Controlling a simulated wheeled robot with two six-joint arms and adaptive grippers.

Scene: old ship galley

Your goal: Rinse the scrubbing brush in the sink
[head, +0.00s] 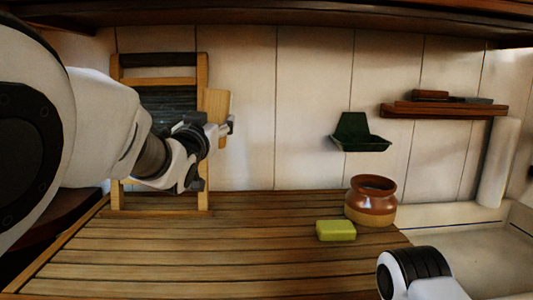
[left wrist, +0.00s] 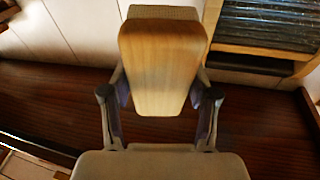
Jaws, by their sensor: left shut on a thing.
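My left gripper (head: 222,128) is shut on the scrubbing brush (head: 216,104), a wooden-backed block, and holds it raised in front of the wall, beside the washboard. In the left wrist view the brush's smooth wooden back (left wrist: 162,65) shows between the two fingers (left wrist: 160,100); its bristles cannot be clearly made out. The pale sink (head: 465,255) is at the right, beyond the slatted wooden counter, and only partly in view. My right gripper is not in view; only a white and black part of my right arm shows at the bottom right.
A washboard (head: 160,186) leans on the wall behind my left gripper. A brown pot (head: 371,200) and a yellow-green soap block (head: 336,230) stand on the slatted counter (head: 230,260) near the sink. A green soap dish (head: 360,142) and wooden shelf (head: 440,112) are on the wall.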

